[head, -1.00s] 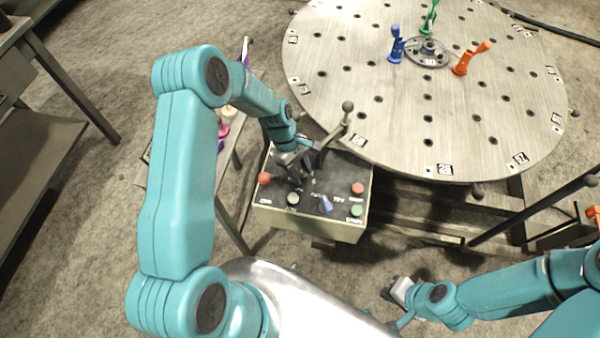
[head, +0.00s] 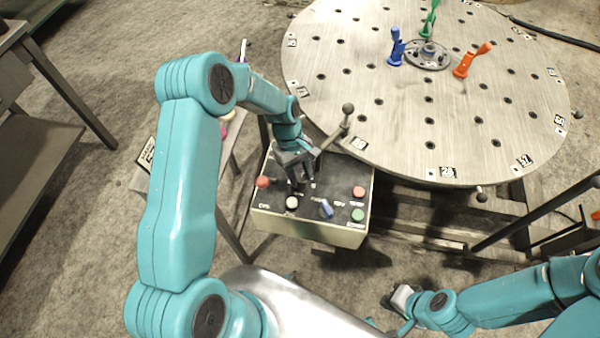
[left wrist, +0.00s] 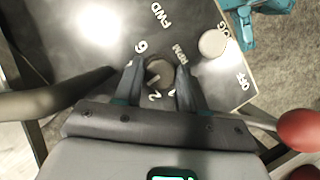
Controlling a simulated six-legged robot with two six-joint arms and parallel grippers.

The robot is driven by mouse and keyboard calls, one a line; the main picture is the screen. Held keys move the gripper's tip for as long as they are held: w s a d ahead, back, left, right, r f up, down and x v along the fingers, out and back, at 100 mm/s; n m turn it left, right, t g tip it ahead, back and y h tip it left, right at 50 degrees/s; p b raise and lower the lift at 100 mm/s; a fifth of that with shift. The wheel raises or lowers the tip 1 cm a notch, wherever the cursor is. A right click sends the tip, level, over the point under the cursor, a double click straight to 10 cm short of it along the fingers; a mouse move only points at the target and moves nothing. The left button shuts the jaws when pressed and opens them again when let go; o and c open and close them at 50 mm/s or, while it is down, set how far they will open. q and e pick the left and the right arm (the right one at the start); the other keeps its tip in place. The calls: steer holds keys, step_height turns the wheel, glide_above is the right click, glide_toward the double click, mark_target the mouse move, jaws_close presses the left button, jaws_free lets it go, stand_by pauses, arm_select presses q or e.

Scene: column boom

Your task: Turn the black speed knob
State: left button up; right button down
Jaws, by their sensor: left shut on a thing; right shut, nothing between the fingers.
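The black speed knob (left wrist: 158,75) is a round dark knob with a pale pointer line on the control box's top panel. In the left wrist view the numbers 6 and 2 and the letters RPM are around it. My left gripper (left wrist: 155,82) has one finger on each side of the knob and is shut on it. In the head view my left gripper (head: 297,180) points down at the panel and hides the knob. My right gripper (head: 390,300) is shut and empty, low over the floor and away from the box.
The control box (head: 310,228) also carries a white button (head: 292,203), a blue switch (head: 326,208), red and green buttons, and a red ball (head: 262,182). A ball-topped lever (head: 347,108) rises close beside my left gripper. A large round table (head: 400,110) stands behind.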

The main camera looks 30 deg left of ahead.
arm_select(q)
steer(key=o, duration=1)
steer(key=b+v, duration=0.1)
steer(key=v, duration=1.5)
steer(key=shift+w+a+r, duration=0.1)
steer(key=shift+r, duration=0.05)
